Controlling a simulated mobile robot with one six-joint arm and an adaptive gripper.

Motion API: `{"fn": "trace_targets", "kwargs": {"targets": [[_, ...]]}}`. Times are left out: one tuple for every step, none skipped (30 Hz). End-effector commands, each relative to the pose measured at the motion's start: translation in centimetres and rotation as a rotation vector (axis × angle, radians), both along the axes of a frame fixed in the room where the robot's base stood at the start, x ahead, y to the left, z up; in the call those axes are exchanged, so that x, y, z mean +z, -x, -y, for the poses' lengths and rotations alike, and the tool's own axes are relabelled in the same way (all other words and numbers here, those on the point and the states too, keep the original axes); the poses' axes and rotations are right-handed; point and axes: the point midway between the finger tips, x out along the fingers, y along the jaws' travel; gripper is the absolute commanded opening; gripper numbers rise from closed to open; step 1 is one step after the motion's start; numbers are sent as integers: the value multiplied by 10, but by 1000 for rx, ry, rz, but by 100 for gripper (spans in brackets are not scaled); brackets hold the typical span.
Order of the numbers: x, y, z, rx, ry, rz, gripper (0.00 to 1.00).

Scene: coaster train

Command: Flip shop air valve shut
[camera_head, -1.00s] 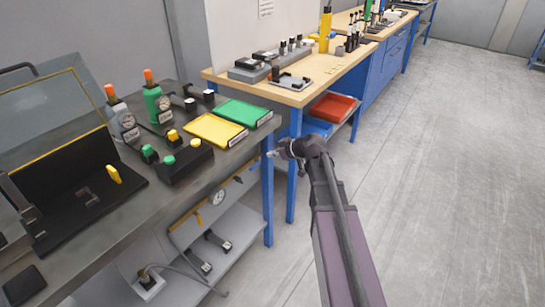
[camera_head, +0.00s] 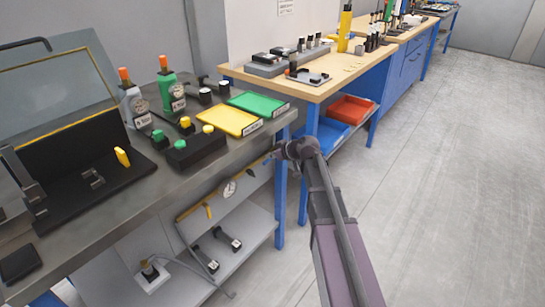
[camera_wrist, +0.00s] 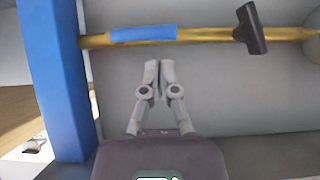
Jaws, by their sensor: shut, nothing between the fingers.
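A yellow pipe (camera_wrist: 205,37) runs under the front edge of the grey bench. It also shows in the head view (camera_head: 187,214). In the wrist view it carries a blue sleeve (camera_wrist: 143,34) and a dark lever (camera_wrist: 250,28) that stands across the pipe, slightly tilted. I take the lever for the air valve handle, but no label shows. My gripper (camera_wrist: 152,66) is shut and empty, its tips just below the blue sleeve in the picture and to the left of the lever. In the head view my gripper (camera_head: 272,154) is beside the bench's right front corner.
A blue bench leg (camera_wrist: 58,80) stands close on the left in the wrist view. A round gauge (camera_head: 230,188) sits on the pipe. The grey bench (camera_head: 100,215) above holds a yellow tray (camera_head: 228,117) and a green tray (camera_head: 259,104). Open floor (camera_head: 440,190) lies to the right.

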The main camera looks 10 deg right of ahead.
Motion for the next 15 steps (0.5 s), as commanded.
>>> {"fn": "trace_targets", "kwargs": {"targets": [[-6, -1, 0, 0, 0, 0, 0], [-8, -1, -1, 0, 0, 0, 0], [-10, -1, -1, 0, 0, 0, 0], [-11, -1, -1, 0, 0, 0, 0], [-11, -2, -1, 0, 0, 0, 0], [-12, -2, -1, 0, 0, 0, 0], [-13, -2, -1, 0, 0, 0, 0], [-14, -2, -2, 0, 0, 0, 0], [-14, -2, -2, 0, 0, 0, 0], [-14, -2, -2, 0, 0, 0, 0], [-14, -2, -2, 0, 0, 0, 0], [-14, -2, -2, 0, 0, 0, 0], [-14, -2, -2, 0, 0, 0, 0], [-14, -2, -2, 0, 0, 0, 0], [-14, -2, -2, 0, 0, 0, 0]]}}
